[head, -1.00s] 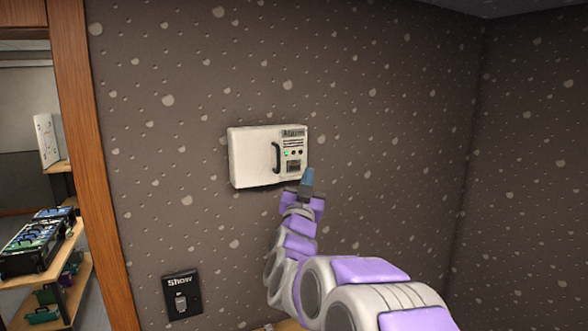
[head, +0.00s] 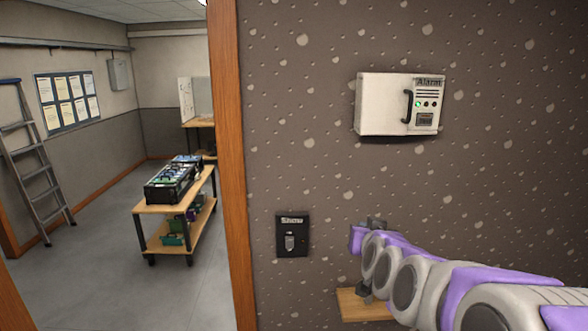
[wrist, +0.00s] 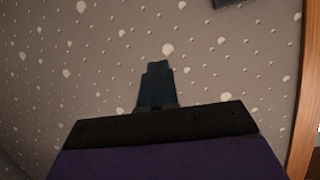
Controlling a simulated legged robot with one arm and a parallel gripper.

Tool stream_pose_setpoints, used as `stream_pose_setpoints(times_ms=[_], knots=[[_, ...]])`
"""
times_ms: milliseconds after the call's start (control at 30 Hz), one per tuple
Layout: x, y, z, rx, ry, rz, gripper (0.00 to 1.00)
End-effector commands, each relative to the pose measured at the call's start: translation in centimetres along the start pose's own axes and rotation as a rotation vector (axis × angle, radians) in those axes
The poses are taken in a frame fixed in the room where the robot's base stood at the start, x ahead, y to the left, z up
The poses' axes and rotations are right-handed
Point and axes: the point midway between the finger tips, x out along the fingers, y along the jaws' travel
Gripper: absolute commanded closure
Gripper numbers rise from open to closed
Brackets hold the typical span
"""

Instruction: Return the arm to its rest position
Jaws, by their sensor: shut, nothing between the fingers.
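The fingertips cannot be made out clearly in the head view.
A small wooden shelf (head: 362,305) is below the arm's far end. A wooden door frame (head: 228,150) stands left of the wall. Through the doorway are a cart (head: 160,208) with dark equipment, a ladder (head: 35,165) and open floor.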

Motion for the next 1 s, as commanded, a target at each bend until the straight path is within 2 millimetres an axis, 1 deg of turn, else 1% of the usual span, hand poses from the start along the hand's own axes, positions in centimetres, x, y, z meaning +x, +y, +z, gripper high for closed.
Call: stream_pose_setpoints(times_ms=[33,67,100,167,200,267,300,367,400,467,500,567,600,700,800,900,1000], knots=[[-1.0,-0.7,3.5,-0.011,-0.087,-0.024,1.00],[-1.6,-1.0,5.5,-0.018,-0.146,-0.037,1.00],[-2.7,-1.4,8.0,-0.026,-0.223,-0.051,1.00],[-4.5,-1.8,11.6,-0.039,-0.334,-0.068,1.00],[-5.8,-1.9,14.0,-0.048,-0.411,-0.074,1.00],[-8.0,-1.9,17.6,-0.062,-0.525,-0.080,1.00],[-9.6,-1.7,19.8,-0.070,-0.598,-0.080,1.00],[-12.2,-1.4,23.2,-0.081,-0.714,-0.076,1.00],[-13.9,-1.1,25.4,-0.088,-0.788,-0.070,1.00],[-16.8,-0.5,28.3,-0.097,-0.898,-0.058,1.00],[-18.7,0.0,30.1,-0.104,-0.968,-0.046,1.00],[-21.6,0.8,32.6,-0.111,-1.073,-0.024,1.00],[-23.4,1.3,34.0,-0.114,-1.136,-0.010,1.00],[-27.5,2.4,36.8,-0.120,-1.270,0.028,1.00],[-30.4,3.2,38.4,-0.122,-1.364,0.057,1.00],[-31.9,3.6,39.0,-0.123,-1.412,0.074,1.00],[-32.2,3.7,39.1,-0.123,-1.421,0.078,1.00]])
